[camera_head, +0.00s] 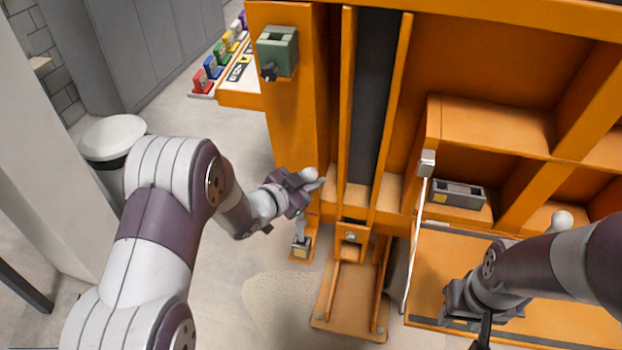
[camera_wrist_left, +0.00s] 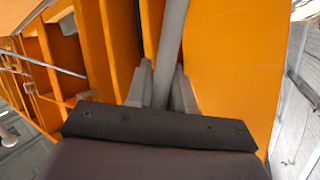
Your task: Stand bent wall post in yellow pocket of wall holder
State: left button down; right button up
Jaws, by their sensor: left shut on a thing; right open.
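My left gripper (camera_head: 312,184) is shut on a grey rod, which I take to be the bent wall post (camera_wrist_left: 170,50); in the left wrist view it rises between the two fingers. In the head view, a grey length of it (camera_head: 300,224) shows below the gripper. The bend is not clear. My right gripper (camera_head: 472,312) is open at the lower right.
A grey box with a yellow patch (camera_head: 458,194) sits in an orange shelf. A green block (camera_head: 277,51) is mounted on the upper orange panel. An orange foot plate (camera_head: 350,300) and a thin white rod (camera_head: 415,245) stand between my arms.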

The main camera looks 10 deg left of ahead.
pick_arm(q)
notch_tip(320, 180, down, 6)
jog(key=b, duration=0.5)
jog(key=shift+f, duration=0.2)
dwell(1.9)
jog(key=c, duration=0.9)
grip_release()
jog(key=shift+o, duration=0.3)
jog(key=o, duration=0.4)
notch_tip(320, 180, up, 8)
jog(key=p, duration=0.6)
